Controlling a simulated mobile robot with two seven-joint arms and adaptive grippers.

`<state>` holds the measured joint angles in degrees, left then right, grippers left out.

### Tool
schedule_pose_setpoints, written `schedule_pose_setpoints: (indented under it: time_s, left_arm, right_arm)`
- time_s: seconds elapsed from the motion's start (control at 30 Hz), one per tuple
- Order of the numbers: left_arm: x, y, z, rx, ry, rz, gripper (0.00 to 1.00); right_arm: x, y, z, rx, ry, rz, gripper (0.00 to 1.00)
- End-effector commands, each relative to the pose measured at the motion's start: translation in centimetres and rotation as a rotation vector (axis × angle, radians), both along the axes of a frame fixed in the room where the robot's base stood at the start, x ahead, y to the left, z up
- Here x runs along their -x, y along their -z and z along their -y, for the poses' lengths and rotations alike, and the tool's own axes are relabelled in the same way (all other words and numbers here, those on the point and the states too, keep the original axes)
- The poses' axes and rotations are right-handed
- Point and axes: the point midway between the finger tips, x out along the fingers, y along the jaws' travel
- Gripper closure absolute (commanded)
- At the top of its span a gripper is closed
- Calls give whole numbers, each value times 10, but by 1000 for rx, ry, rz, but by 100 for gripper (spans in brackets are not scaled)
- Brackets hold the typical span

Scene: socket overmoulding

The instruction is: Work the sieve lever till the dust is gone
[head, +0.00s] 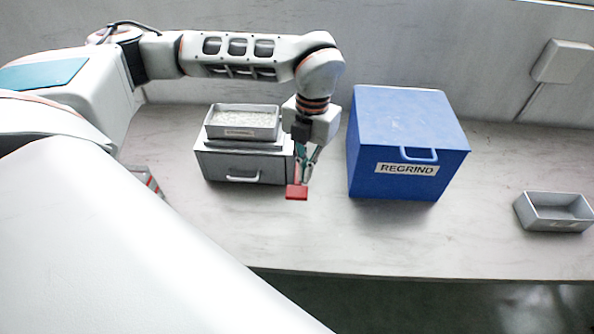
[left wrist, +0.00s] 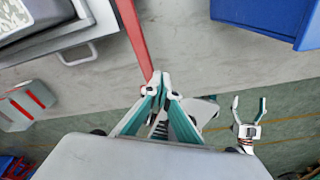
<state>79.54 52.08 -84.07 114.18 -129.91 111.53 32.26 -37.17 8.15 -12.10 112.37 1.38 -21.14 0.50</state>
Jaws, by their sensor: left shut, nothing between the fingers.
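The sieve is a grey box (head: 226,168) with a drawer handle on its front. A tray (head: 213,131) of pale granules sits on top; I cannot tell dust from granules there. The red lever (head: 297,192) stands out at the sieve's right side. In the left wrist view the lever (left wrist: 132,32) runs down to the fingertips. My left gripper (head: 308,176) is shut and empty, close beside the lever; I cannot tell whether they touch. It also shows in the left wrist view (left wrist: 161,80). My right gripper (left wrist: 249,108) is open and empty beyond the table's edge.
A blue lidded box (head: 375,187) marked REGRIND stands right of the sieve. A small empty grey tray (head: 548,226) lies at the far right. A grey object with red stripes (left wrist: 22,104) is at the left. The table front is clear.

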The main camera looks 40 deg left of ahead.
Motion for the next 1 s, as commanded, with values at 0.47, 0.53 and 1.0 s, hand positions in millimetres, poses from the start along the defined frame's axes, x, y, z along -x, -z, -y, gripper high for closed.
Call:
schedule_pose_setpoints:
  time_s: [0.47, 0.53, 1.0]
  left_arm:
    - [-10, -86, -1, 0, -1, 7, 100]
    - [-10, -97, -1, 0, 0, 5, 100]
    - [-12, -117, -1, 1, 0, 2, 100]
  right_arm:
    - [0, -1, -1, -4, 1, 1, 21]
    - [0, -1, -1, -4, 1, 1, 21]
    - [0, -1, -1, -4, 1, 1, 21]
